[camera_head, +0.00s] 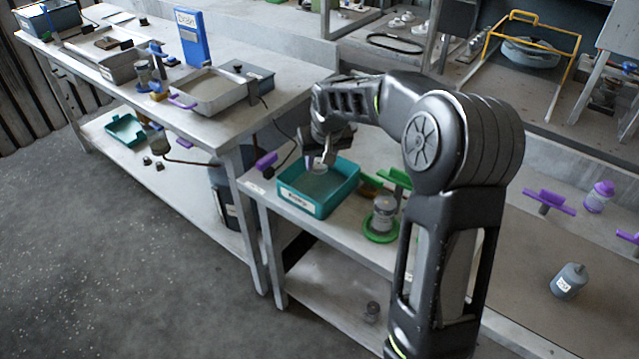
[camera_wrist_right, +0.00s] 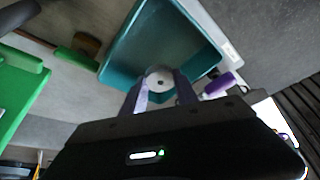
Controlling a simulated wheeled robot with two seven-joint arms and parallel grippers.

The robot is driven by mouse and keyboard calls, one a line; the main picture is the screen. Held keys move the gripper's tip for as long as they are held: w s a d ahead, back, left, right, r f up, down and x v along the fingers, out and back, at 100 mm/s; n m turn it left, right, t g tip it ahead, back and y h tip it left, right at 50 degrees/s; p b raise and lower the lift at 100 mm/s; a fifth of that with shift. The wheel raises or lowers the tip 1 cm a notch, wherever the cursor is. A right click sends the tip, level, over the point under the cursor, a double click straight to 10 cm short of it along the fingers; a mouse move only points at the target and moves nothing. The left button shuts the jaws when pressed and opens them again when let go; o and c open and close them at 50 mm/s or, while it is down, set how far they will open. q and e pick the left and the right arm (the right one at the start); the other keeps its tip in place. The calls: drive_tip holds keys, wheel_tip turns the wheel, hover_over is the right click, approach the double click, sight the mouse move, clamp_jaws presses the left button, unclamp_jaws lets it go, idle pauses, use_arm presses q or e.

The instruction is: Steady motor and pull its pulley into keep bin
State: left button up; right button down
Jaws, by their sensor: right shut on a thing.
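The teal bin (camera_head: 318,203) with a white front label stands on the bench; it also fills the top middle of the right wrist view (camera_wrist_right: 205,45). My right gripper (camera_head: 319,163) points down over this bin. In the right wrist view the gripper (camera_wrist_right: 160,84) is shut on a pale round pulley with a dark centre hole (camera_wrist_right: 158,77), held over the bin's opening. I cannot tell its exact height. A grey motor (camera_head: 384,212) stands upright on a green round base (camera_head: 380,236), right of the bin and apart from the gripper. My left gripper is not in view.
Green holders (camera_head: 394,177) and a purple holder (camera_head: 265,162) stand close by the bin. A small grey bottle (camera_head: 569,281) sits on the right bench. The left table (camera_head: 110,60) carries trays and a blue sign (camera_head: 191,37). The floor at lower left is clear.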

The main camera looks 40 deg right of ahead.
sight(320, 168)
drive_tip(key=shift+f, duration=1.55)
drive_tip(key=shift+f, duration=1.9)
drive_tip(key=shift+f, duration=0.1)
drive_tip(key=c, duration=0.9)
unclamp_jaws()
drive_tip(key=shift+c, duration=0.2)
